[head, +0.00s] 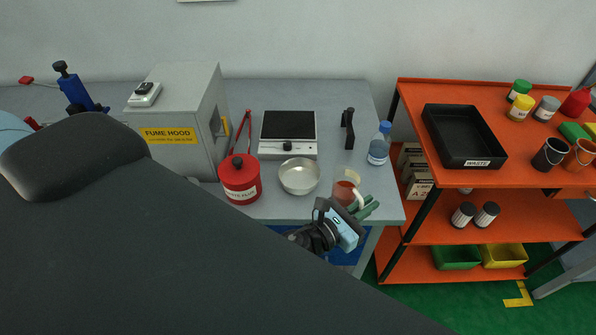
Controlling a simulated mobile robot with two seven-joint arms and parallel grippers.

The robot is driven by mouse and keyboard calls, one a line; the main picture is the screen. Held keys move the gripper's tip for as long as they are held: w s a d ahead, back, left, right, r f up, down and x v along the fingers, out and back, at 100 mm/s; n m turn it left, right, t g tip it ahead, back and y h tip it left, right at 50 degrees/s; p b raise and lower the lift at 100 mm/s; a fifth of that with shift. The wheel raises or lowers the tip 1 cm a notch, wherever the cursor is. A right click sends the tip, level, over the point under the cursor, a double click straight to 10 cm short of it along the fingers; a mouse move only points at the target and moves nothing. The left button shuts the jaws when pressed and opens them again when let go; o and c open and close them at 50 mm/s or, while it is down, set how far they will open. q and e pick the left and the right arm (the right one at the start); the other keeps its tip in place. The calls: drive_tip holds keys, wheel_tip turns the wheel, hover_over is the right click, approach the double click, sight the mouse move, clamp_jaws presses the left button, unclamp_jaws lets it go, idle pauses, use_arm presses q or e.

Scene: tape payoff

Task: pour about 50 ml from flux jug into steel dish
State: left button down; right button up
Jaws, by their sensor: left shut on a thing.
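The steel dish (299,178), a shallow round silver bowl, stands on the grey bench in front of the hot plate, and it looks empty. The flux jug (345,189) is clear with reddish liquid in it and stands roughly upright to the right of the dish, apart from it. My left gripper (352,208) reaches in from the lower left and is shut on the jug at its near side; the gripper body hides the exact contact. My right gripper is not in view.
A red lidded pot (239,180) stands left of the dish, the hot plate (288,133) behind it. A water bottle (379,145) and green items (367,209) are near the jug. The fume hood (178,115) is left; an orange shelf cart (410,92) is right.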

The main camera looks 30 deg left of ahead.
sight(348, 190)
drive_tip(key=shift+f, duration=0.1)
